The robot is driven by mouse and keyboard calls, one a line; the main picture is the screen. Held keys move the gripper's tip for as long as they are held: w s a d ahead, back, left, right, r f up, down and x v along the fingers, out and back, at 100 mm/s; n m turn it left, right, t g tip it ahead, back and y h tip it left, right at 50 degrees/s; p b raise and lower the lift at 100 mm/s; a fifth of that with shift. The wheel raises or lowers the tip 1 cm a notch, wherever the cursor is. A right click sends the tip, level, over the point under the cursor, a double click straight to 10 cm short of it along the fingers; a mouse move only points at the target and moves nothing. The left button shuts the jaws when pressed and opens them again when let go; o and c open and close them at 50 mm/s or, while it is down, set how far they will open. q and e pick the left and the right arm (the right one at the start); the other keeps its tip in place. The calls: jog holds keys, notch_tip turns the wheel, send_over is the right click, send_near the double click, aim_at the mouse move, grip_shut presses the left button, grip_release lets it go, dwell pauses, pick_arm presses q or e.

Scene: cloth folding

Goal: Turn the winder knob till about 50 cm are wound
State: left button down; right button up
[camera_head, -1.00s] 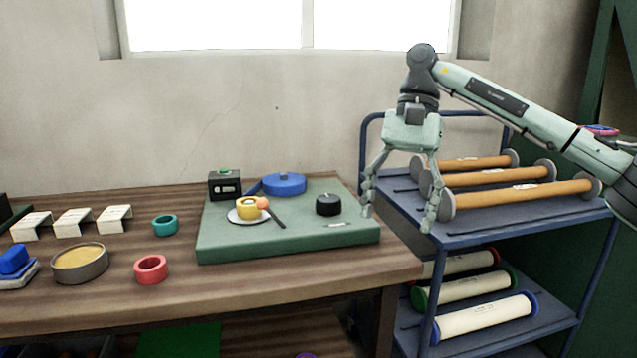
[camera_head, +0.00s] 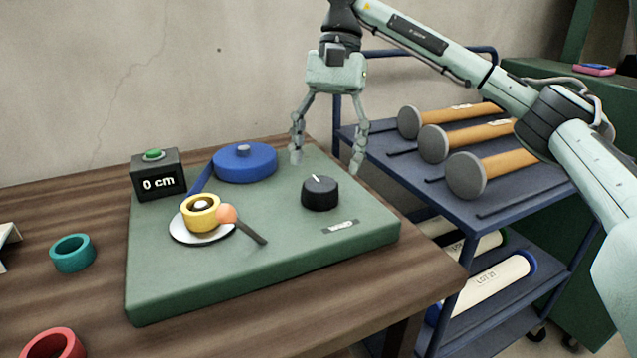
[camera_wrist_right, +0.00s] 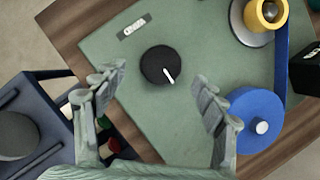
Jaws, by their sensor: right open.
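The black winder knob (camera_head: 320,193) stands on the green board (camera_head: 285,240), with a white mark on its top. It also shows in the right wrist view (camera_wrist_right: 160,65), ahead of and between the fingers. My right gripper (camera_head: 328,160) is open and empty, above and behind the knob, apart from it. The counter (camera_head: 158,174) reads 0 cm and has a green button on top. A blue reel (camera_head: 245,162) has a blue strip running from it past the counter toward a yellow spool (camera_head: 201,212) on a white disc. My left gripper is not in view.
Teal (camera_head: 72,252) and red (camera_head: 54,344) rings lie on the wooden table at left. A blue cart (camera_head: 480,200) with rolls stands close at right.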

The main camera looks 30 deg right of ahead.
aim_at(322, 182)
jog(key=x, duration=0.3)
jog(key=shift+w, duration=0.1)
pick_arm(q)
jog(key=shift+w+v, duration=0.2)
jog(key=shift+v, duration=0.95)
pick_arm(e)
jog(key=shift+a+f, duration=0.15)
jog(key=shift+f, duration=0.4)
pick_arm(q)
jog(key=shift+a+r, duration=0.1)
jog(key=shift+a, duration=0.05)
pick_arm(e)
jog(key=c, duration=1.2)
